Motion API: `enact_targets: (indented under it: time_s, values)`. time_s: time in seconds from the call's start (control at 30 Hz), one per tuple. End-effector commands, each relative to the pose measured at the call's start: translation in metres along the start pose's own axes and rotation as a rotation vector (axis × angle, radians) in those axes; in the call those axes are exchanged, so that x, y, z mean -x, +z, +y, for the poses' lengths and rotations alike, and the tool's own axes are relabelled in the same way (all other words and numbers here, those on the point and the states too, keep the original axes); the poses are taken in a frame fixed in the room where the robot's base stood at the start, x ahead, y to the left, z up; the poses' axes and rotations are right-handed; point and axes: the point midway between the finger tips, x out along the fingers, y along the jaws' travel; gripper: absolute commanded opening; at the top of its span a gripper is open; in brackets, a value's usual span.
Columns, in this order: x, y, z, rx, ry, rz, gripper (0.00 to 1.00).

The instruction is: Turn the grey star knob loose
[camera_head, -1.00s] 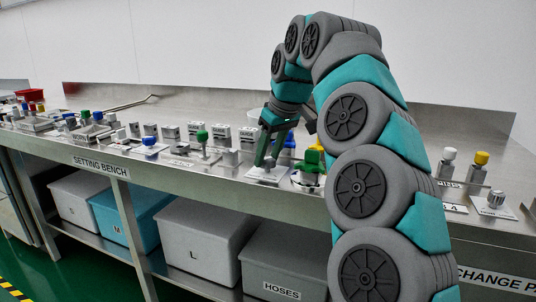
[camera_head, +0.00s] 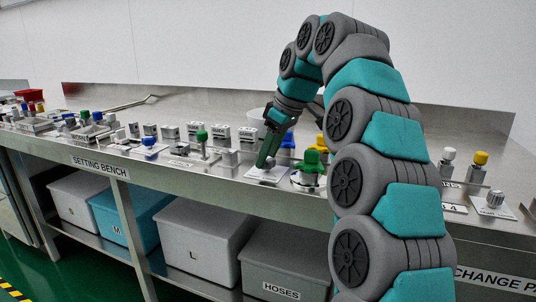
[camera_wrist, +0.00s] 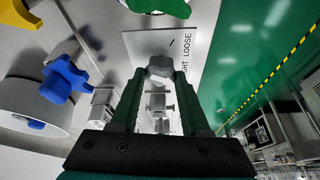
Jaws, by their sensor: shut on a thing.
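The grey star knob (camera_wrist: 160,68) shows between my fingertips in the wrist view, over a white plate (camera_wrist: 190,47) whose visible lettering includes "LOOSE". My gripper (camera_wrist: 155,80) is shut on the knob, one green finger on each side. In the head view my gripper (camera_head: 268,160) reaches down to the white plate (camera_head: 268,175) near the bench's front edge. The knob is small there and mostly hidden by the fingers.
A green star knob (camera_head: 312,160) stands close to the right of my gripper. A blue knob (camera_wrist: 62,80) and a yellow knob (camera_wrist: 75,7) show in the wrist view. Several labelled blocks and knobs line the steel bench (camera_head: 215,105) to the left.

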Motion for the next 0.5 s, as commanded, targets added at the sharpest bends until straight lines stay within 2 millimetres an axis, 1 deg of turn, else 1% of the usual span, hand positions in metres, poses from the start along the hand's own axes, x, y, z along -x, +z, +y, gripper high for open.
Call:
enact_targets:
  time_s: [0.1, 0.5]
  values:
    - [0.0, 0.0018, 0.0027, 0.019, -0.007, -0.002, 0.0]
    - [0.0006, 0.0005, 0.0017, 0.072, -0.027, 0.001, 0.0]
